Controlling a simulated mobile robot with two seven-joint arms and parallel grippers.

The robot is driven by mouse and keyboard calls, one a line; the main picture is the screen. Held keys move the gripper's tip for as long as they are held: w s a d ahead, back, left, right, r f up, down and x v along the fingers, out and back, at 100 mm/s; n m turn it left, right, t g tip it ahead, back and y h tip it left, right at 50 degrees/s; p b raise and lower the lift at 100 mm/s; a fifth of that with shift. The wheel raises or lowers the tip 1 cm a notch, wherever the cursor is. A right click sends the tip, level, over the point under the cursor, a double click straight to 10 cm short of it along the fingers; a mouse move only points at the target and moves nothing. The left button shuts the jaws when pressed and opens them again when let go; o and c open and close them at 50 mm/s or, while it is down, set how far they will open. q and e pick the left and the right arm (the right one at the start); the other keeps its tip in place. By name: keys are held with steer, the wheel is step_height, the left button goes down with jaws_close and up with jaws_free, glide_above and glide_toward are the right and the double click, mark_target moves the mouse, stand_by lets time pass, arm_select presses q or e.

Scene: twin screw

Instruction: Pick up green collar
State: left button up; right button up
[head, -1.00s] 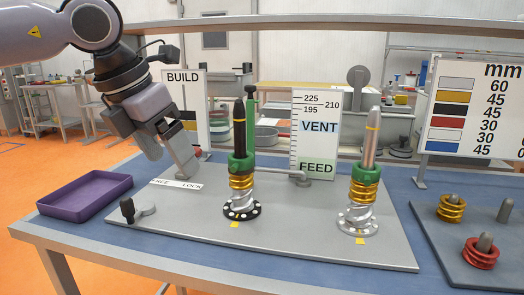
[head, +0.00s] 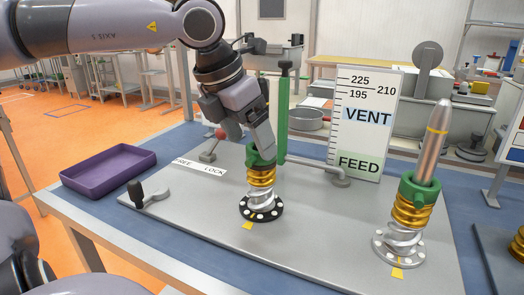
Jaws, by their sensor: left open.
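A green collar (head: 254,162) sits at the top of the left screw stack, above gold rings (head: 262,176) and a silver screw on a black base with white dots (head: 262,208). My left gripper (head: 262,144) comes down on this stack from above, its fingers at the collar and covering the black rod. It is open; whether the fingers touch the collar cannot be told. My right gripper is not in view.
A green post (head: 283,115) stands close behind the left stack, with a white gauge board (head: 370,125) to its right. A lever (head: 216,140) and a dark-knobbed handle (head: 137,194) are at the left. A purple tray (head: 108,172) lies on the blue tabletop, far left.

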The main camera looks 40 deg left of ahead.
arm_select(q)
steer(key=shift+x, duration=1.2)
steer(key=shift+r, duration=0.1)
steer(key=c, duration=1.3)
